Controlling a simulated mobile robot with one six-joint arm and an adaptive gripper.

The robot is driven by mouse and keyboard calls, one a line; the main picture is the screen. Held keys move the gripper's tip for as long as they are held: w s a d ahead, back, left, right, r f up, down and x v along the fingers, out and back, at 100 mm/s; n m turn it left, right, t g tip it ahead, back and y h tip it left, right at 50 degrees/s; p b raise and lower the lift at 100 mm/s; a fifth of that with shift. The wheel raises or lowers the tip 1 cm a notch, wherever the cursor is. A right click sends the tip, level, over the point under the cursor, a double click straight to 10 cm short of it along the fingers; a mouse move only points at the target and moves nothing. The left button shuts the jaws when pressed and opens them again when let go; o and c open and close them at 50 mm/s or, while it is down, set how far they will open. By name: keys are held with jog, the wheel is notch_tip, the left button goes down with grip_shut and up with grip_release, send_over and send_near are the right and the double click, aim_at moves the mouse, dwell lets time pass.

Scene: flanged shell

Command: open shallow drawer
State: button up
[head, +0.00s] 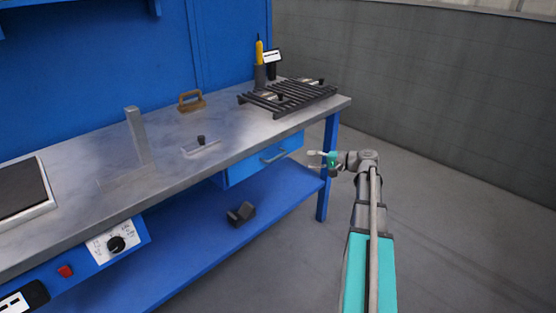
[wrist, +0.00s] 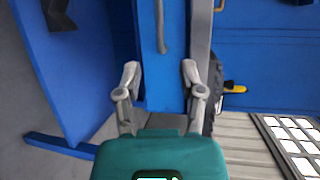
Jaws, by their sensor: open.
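The blue drawer (head: 232,174) is under the bench top and looks closed, its front flush below the edge. Its grey bar handle (head: 273,156) runs along the front. In the wrist view the drawer front (wrist: 146,40) and the handle (wrist: 161,28) stand upright in the picture, the handle cut off by the top edge. My gripper (head: 311,159) is open and empty, to the right of the handle and apart from it. In the wrist view my gripper (wrist: 160,70) has the handle's end ahead, between the lines of its two fingers.
The metal bench top (head: 165,165) holds a slatted rack (head: 288,97), a brown handle block (head: 191,101) and an upright bracket (head: 137,135). A blue leg (head: 328,165) stands near my gripper. A dark block (head: 241,213) sits on the lower shelf (head: 180,240). The floor at right is clear.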

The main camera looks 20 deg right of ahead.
aim_at(277, 157)
jog(key=shift+a, duration=0.1)
jog(key=shift+b+x, duration=1.25)
jog(key=shift+x, duration=5.6)
jog(key=shift+f, duration=0.2)
grip_shut()
